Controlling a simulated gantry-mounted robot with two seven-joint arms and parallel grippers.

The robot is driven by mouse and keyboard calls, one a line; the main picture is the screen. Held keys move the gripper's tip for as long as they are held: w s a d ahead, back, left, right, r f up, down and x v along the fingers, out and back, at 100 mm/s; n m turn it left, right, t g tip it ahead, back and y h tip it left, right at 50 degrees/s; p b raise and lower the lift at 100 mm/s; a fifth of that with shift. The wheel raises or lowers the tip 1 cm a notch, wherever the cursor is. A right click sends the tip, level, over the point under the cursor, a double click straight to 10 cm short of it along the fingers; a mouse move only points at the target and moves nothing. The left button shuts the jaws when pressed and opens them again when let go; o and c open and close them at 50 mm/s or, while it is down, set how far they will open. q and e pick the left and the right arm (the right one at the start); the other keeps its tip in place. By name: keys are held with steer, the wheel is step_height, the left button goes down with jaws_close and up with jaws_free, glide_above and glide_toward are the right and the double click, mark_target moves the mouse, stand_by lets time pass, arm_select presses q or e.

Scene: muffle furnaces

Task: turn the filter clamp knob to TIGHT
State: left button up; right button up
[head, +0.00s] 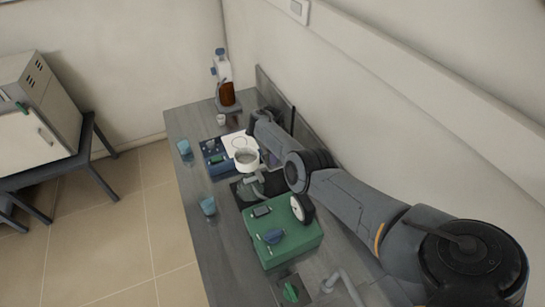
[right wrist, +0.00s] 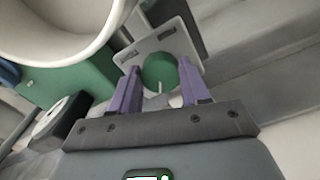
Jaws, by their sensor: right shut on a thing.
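In the right wrist view, the round green knob (right wrist: 157,73) sits on a pale plate (right wrist: 134,54) with small dark labels that I cannot read. A white pointer mark shows at its lower edge. My right gripper (right wrist: 161,80) has its two purple fingers on either side of the knob and is shut on it. In the head view, my right arm reaches in from the lower right to the wall side of the white filter funnel (head: 247,163); the arm hides the knob and the fingertips. My left gripper is not in view.
A green box with a dial gauge (head: 301,208) stands on the grey bench (head: 196,243) in front of the funnel. Blue cups (head: 208,206), a blue device (head: 214,158) and a brown-filled bottle (head: 226,92) stand nearby. The wall is close on the right.

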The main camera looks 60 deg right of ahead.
steer(key=m+b, duration=0.1)
steer(key=m, duration=0.1)
steer(key=m+b, duration=0.1)
steer(key=shift+f+m, duration=0.2)
steer(key=shift+m, duration=0.2)
steer(key=m+b, duration=0.3)
steer(key=shift+d+m, duration=0.1)
steer(key=shift+m, duration=0.2)
steer(key=m+b, duration=0.2)
steer(key=shift+r+m, duration=0.1)
steer(key=shift+m, duration=0.2)
steer(key=shift+m+b, duration=0.3)
steer(key=shift+m, duration=0.1)
steer(key=shift+r, duration=0.1)
steer(key=o, duration=1.1)
steer(key=shift+c, duration=0.2)
